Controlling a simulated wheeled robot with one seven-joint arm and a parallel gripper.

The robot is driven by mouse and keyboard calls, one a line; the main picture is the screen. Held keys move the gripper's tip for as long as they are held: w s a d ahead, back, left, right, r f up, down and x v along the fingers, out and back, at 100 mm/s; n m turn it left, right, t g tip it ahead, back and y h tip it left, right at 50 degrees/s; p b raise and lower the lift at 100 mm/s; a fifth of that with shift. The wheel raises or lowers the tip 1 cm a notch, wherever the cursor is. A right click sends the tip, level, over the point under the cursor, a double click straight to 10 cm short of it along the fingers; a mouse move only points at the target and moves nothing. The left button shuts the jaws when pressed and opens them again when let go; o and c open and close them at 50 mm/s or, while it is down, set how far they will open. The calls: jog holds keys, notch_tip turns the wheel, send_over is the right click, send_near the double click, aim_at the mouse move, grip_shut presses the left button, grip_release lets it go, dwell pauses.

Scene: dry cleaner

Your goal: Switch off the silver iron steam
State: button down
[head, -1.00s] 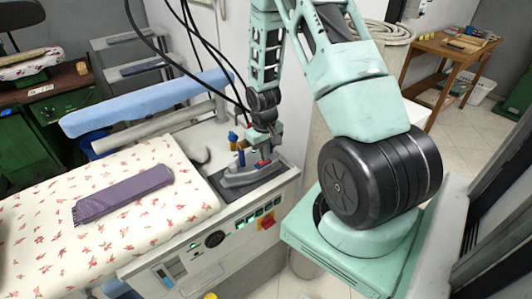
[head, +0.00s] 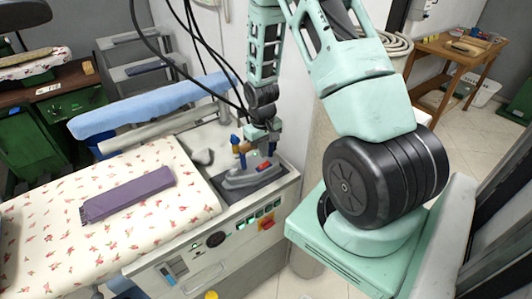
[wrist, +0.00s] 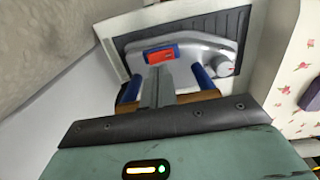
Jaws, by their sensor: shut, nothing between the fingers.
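The silver iron (head: 238,181) rests on a dark ribbed pad at the right end of the ironing station. In the wrist view its silver body (wrist: 195,52) carries a red rocker switch (wrist: 161,54) and a round knob (wrist: 222,66). Blue posts and a brown handle show behind the switch. My gripper (head: 262,151) is over the iron, pointing down. In the wrist view its shut fingers (wrist: 157,78) reach between the blue posts, with tips just beside the red switch. I cannot tell whether they touch it. Nothing is held.
A control panel (head: 250,222) with green-lit switches and a red-yellow knob (head: 267,224) is on the station's front. Black cables hang close to my arm. A blue sleeve board (head: 140,105) stands behind.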

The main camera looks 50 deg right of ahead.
aim_at(267, 163)
notch_tip(267, 163, up, 10)
jog(key=b, duration=0.2)
jog(key=shift+b, duration=0.35)
jog(key=shift+r, duration=0.1)
jog(key=shift+a+h+b, duration=0.4)
jog(key=shift+a+b, duration=0.05)
jog(key=shift+b, duration=0.55)
jog(key=shift+r, duration=0.1)
jog(key=f+p, duration=0.1)
jog(key=f, duration=0.3)
jog(key=d+f+p, duration=0.1)
jog(key=f, duration=0.4)
jog(key=f+p, duration=0.1)
jog(key=f, duration=0.4)
jog(key=shift+s+d, duration=0.2)
jog(key=shift+d, duration=0.05)
